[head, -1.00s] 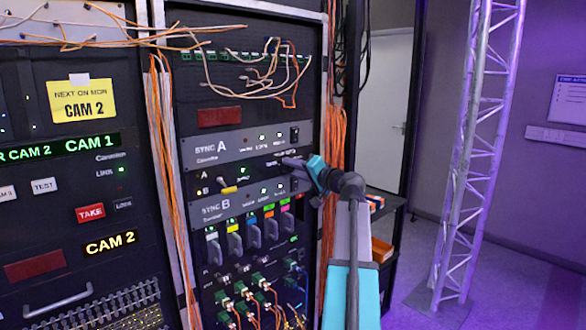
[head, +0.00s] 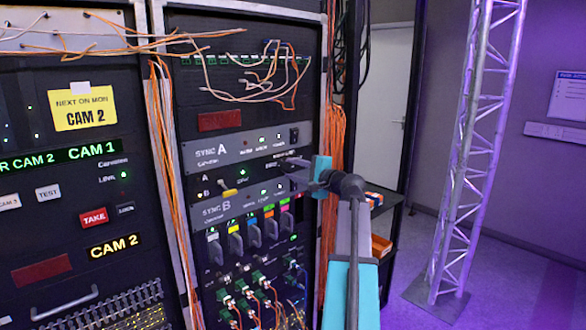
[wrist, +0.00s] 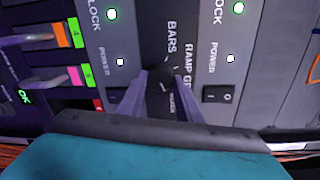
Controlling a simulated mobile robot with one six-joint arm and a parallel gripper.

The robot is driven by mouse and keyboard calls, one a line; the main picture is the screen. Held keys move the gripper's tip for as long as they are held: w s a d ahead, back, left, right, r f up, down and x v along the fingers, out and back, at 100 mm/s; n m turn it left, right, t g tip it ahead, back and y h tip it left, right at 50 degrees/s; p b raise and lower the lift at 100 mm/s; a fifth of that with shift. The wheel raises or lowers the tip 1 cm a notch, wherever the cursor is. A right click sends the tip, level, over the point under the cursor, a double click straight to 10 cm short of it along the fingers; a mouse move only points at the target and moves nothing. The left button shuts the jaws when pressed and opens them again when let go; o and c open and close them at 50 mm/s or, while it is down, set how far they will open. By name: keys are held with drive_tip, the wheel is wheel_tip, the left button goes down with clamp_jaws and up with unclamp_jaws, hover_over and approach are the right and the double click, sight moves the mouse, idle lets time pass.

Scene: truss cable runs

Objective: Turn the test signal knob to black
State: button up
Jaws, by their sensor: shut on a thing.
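The test signal knob (wrist: 160,77) is a small dark knob on the strip between the SYNC A and SYNC B panels. In the wrist view, BARS and RAMP labels are readable beside it. Another small label by the knob is partly hidden, and I cannot read which position the knob points to. My gripper (wrist: 161,84) is shut on the knob, one finger on each side. In the head view my gripper (head: 287,163) reaches in from the right at that strip, and the fingers and teal body hide the knob.
A yellow-tipped toggle switch (head: 229,192) sits left on the same strip. A power rocker (wrist: 218,95) is close to one finger. Orange cables (head: 333,150) hang down the rack's right edge. Open floor lies toward the truss (head: 470,150) at right.

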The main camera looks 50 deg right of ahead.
idle(0.4)
drive_tip(key=o, duration=1)
drive_tip(key=shift+o, duration=0.2)
drive_tip(key=s+b, duration=0.3)
drive_tip(key=s, duration=1)
drive_tip(key=shift+s+a+r, duration=0.4)
drive_tip(key=shift+a, duration=0.05)
